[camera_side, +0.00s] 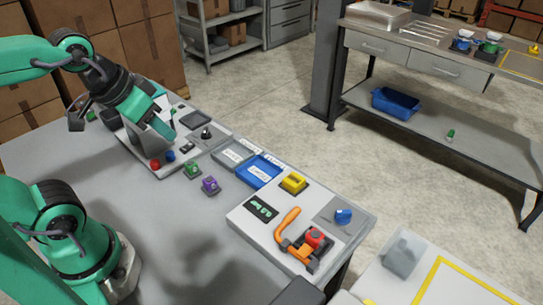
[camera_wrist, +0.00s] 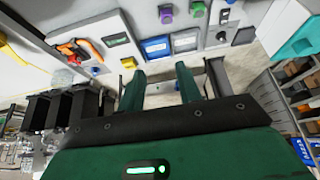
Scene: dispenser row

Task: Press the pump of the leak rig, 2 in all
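The rig I take for the leak rig is a light panel (camera_side: 262,232) at the near right end of the bench. It bears an orange curved handle (camera_side: 287,222), a red part (camera_side: 315,237), a yellow block (camera_side: 293,182), a blue knob (camera_side: 343,216) and a dark display with green digits (camera_side: 261,208). The digits are too small to read surely. In the wrist view the orange handle (camera_wrist: 88,48) is at upper left. My gripper (camera_side: 163,130) is over the far left panel, well away from the rig. Its fingers (camera_wrist: 160,78) stand apart with nothing seen between them.
A blue tray (camera_side: 258,171) and a grey tray (camera_side: 231,155) lie between my gripper and the rig. Purple (camera_side: 210,185) and green (camera_side: 192,169) buttons stand in front of them. The far left panel has red (camera_side: 155,164) and blue (camera_side: 170,156) knobs. The front bench is clear.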

